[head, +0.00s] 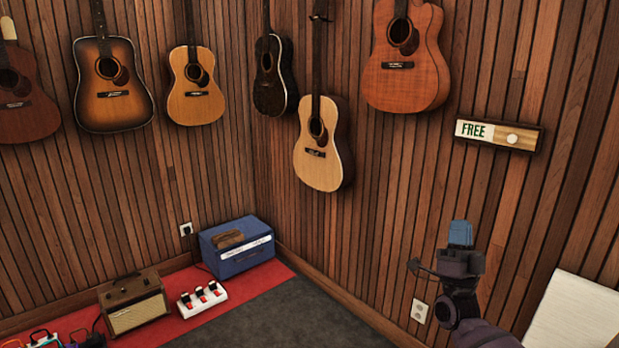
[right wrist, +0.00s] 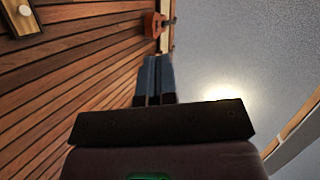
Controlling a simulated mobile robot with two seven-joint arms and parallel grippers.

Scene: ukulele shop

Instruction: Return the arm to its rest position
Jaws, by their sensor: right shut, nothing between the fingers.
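My right gripper (head: 460,233) is raised in front of the wood-slat wall at the lower right of the head view. Its blue fingers point up and hold nothing. In the right wrist view the fingers (right wrist: 154,80) are together, with no object between them. My left gripper is not in the head view.
A sign reading FREE with a white knob (head: 498,135) is on the wall above my right gripper. Several guitars hang on the walls, one orange-brown (head: 405,75). A blue amplifier (head: 237,247) stands in the corner. A white panel (head: 575,315) is at the lower right.

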